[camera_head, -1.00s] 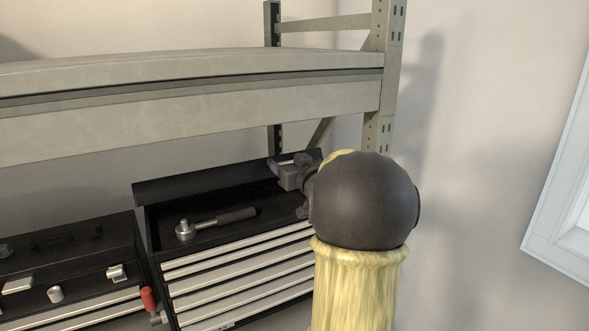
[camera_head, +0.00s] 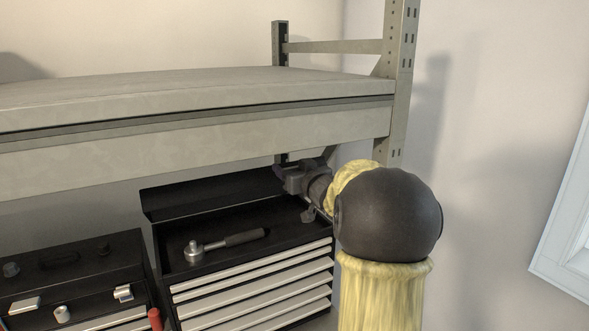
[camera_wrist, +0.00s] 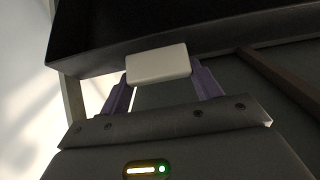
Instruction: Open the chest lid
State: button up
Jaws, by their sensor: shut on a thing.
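The black tool chest (camera_head: 165,250) with pale drawer fronts stands below the shelf. Its lid (camera_head: 205,193) is raised and tilted up at the back, and the top compartment is open to view. My gripper (camera_head: 282,173) is at the upper right part of the lid. In the wrist view, the purple fingers of my gripper (camera_wrist: 160,85) are on either side of a pale block (camera_wrist: 158,62) at the edge of the dark lid (camera_wrist: 230,38), shut on it. In the head view this pale block is hidden by my gripper.
A ratchet wrench (camera_head: 225,243) lies in the open compartment. A second black toolbox (camera_head: 75,270), shut, stands at the left with a red-handled tool (camera_head: 155,319) beside it. The rack shelf (camera_head: 200,148) overhangs the chest, and a rack post (camera_head: 397,90) rises behind my arm.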

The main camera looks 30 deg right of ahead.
jog(key=o, duration=1.4)
jog(key=shift+r, duration=0.25)
jog(key=shift+f, duration=0.1)
jog(key=s+b, duration=0.2)
jog(key=s, duration=0.3)
jog(key=s+a+b, duration=0.1)
jog(key=s+b, duration=0.1)
jog(key=s, duration=0.4)
jog(key=s+b, duration=0.2)
jog(key=s, duration=0.4)
jog(key=shift+s+a, duration=0.2)
jog(key=shift+s, duration=0.05)
